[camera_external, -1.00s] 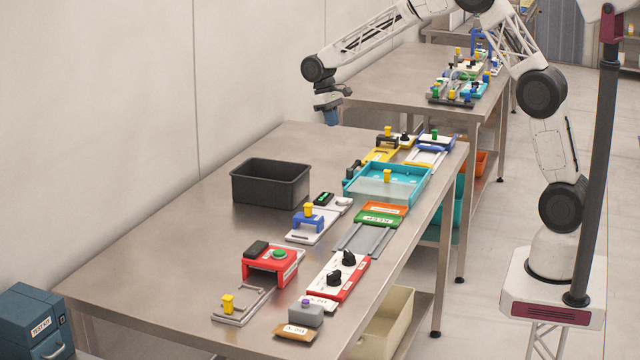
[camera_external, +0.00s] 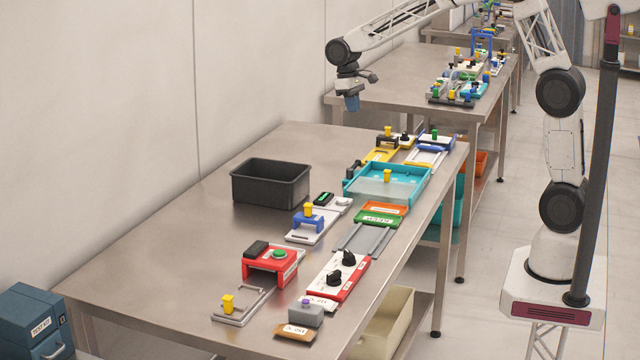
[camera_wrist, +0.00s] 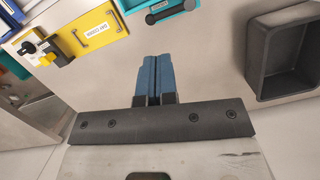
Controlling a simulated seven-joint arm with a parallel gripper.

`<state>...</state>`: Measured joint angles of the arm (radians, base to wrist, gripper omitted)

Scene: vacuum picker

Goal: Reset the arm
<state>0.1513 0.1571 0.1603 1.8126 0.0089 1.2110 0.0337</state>
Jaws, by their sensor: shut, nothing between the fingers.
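My gripper (camera_external: 352,103) hangs in the air above the far end of the near steel table (camera_external: 180,240), pointing down. In the wrist view its two blue fingers (camera_wrist: 153,78) are pressed together with nothing between them. My white arm reaches back from it to my base at the right of the external view.
A black bin (camera_external: 270,183) stands on the table, also in the wrist view (camera_wrist: 262,70). A teal tray (camera_external: 387,197), a red stand (camera_external: 262,268) and a red-and-white panel (camera_external: 325,290) line the table's right side. The table's left part is clear.

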